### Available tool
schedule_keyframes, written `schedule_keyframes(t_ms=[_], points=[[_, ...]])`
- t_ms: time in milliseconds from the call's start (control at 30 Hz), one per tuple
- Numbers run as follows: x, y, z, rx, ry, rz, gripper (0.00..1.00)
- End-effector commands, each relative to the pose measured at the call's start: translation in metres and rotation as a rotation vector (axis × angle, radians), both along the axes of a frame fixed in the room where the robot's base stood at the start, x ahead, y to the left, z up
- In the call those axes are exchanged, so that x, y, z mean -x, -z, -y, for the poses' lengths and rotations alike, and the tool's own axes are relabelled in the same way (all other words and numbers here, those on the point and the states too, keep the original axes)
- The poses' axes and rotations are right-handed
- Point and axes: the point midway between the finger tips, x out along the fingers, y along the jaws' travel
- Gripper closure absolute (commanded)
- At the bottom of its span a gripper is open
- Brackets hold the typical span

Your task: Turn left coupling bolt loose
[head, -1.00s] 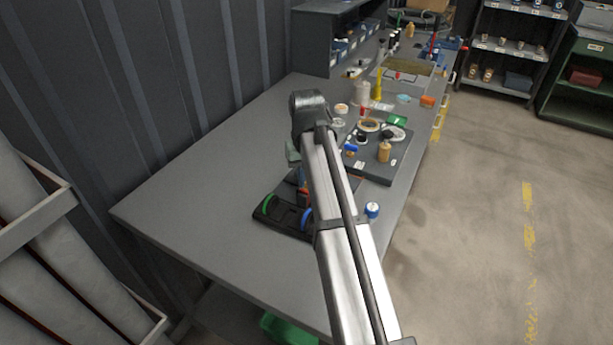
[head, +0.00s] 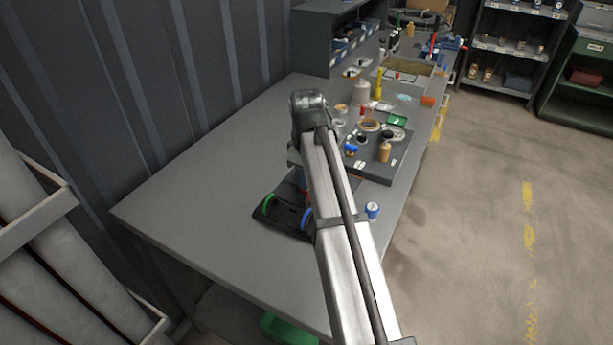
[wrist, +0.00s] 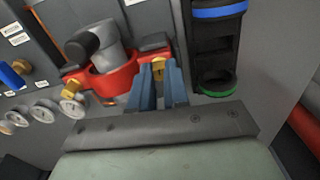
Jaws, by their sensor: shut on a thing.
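One yellow bolt (wrist: 158,66) is at the coupling's right side in that picture, between the tips of my blue-fingered gripper (wrist: 158,74). The fingers are shut on this bolt and partly hide it. A second yellow bolt (wrist: 75,86) is at the coupling's other side, clear of my gripper. In the head view my arm covers the coupling and gripper, so neither bolt can be made out there.
A black holder (head: 287,217) with green and blue rings lies beside the coupling on the grey workbench (head: 200,190). Several dial gauges (wrist: 43,109) are at the wrist view's left. A blue-and-white container (head: 372,210) stands near the bench edge. The bench's near left is clear.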

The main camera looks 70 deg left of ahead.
Motion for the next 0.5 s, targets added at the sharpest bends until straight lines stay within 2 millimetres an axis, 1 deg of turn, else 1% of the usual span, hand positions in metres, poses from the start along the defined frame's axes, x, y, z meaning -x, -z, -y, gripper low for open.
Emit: schedule_keyframes(t_ms=[200,500], points=[[0.0002,-0.0001,0.0001,0.000,-0.059,0.000,1.00],[0.0002,-0.0001,0.0001,0.000,-0.077,0.000,1.00]])
